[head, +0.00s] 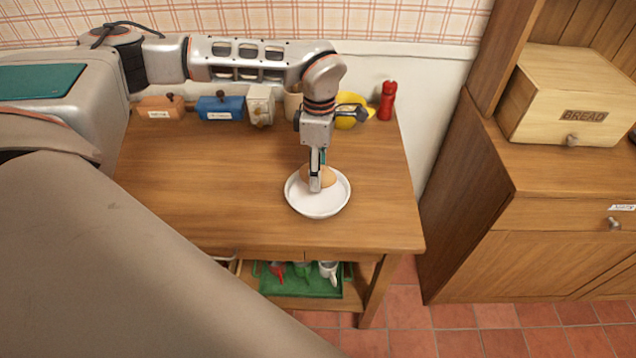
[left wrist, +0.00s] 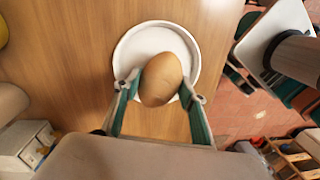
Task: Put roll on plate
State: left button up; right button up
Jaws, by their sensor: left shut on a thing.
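My right gripper is not in view.
Along the table's back stand an orange box (head: 161,107), a blue box (head: 219,108), a white box (head: 260,105), a yellow item (head: 346,121) and a red shaker (head: 386,100). A green tray (head: 300,287) with cups sits below. The table's left part is clear.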

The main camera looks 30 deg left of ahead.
aim_at(318, 193)
pick_arm(q)
notch_tip(318, 193, down, 4)
jog(key=shift+f, duration=0.2)
jog(key=shift+f, duration=0.1)
jog(key=o, duration=1.1)
jog(key=r, duration=1.2)
jog(key=shift+w+a+r, duration=0.15)
jog(key=shift+w+a, duration=0.1)
jog(key=shift+w, duration=0.15)
